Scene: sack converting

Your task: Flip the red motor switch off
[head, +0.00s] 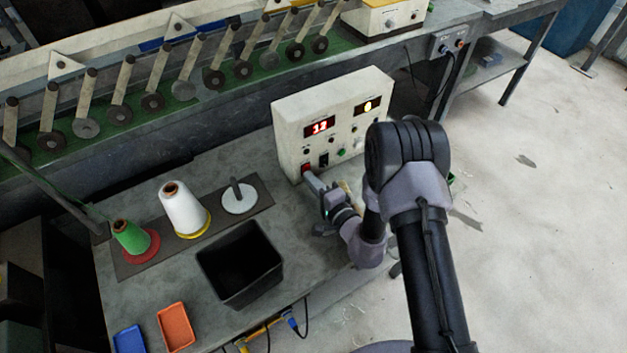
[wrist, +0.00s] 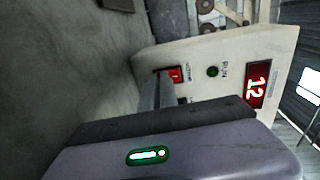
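The red motor switch (head: 307,168) is at the lower left of the front of a cream control box (head: 290,130). In the wrist view the red switch (wrist: 176,75) shows beside a printed label, just beyond my fingertips. My gripper (head: 312,181) is in front of the switch, at the box's lower left. In the wrist view the fingers of my gripper (wrist: 159,82) lie together with no clear gap and hold nothing visible. Whether the tips touch the switch, and which way it is tipped, I cannot tell.
The box also has a black switch (head: 323,159), a green button (head: 342,153) and a red display (head: 320,126). A black bin (head: 240,262), a white thread cone (head: 184,208) and a green cone (head: 130,237) stand on the bench to the left.

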